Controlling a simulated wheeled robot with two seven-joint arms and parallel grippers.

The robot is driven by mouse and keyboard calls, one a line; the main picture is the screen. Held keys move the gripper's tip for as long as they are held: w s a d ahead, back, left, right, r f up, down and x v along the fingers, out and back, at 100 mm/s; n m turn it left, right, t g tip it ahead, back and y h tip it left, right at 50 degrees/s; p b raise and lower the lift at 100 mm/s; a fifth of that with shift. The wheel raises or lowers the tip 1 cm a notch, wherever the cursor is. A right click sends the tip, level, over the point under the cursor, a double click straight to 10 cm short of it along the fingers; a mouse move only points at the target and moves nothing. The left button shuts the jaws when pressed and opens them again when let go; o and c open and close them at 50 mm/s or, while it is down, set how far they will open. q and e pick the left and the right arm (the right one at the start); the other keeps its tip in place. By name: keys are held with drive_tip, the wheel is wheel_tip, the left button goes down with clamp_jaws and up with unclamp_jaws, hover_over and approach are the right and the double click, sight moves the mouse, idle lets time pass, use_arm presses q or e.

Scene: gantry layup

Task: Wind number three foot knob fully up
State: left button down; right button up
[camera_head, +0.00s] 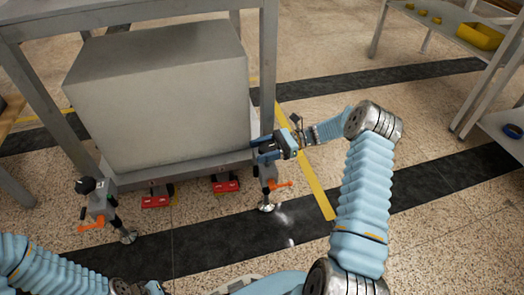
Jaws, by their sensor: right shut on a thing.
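My right gripper (266,153) is at the front right leg of a grey frame and is shut on the black knob at the top of that leg's foot, which the jaws largely hide. Below the jaws, this foot has an orange lever (280,185) and a round metal pad (266,207) close to the floor. The front left foot has a black knob (86,185), an orange lever (91,225) and a metal pad (128,237). I see no number on either foot.
A big grey block (160,105) sits inside the frame (268,60). Two red items (156,197) (225,184) are on the floor under it. A shelf with a yellow bin (480,36) stands at the upper right. Speckled floor with dark strips and yellow lines is open at the right.

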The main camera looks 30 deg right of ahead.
idle(0.4)
drive_tip(key=o, duration=1)
drive_tip(key=d, duration=0.4)
drive_tip(key=s+d, duration=0.1)
drive_tip(key=d, duration=0.4)
drive_tip(key=s+d, duration=0.1)
drive_tip(key=d, duration=0.3)
drive_tip(key=shift+d, duration=0.35)
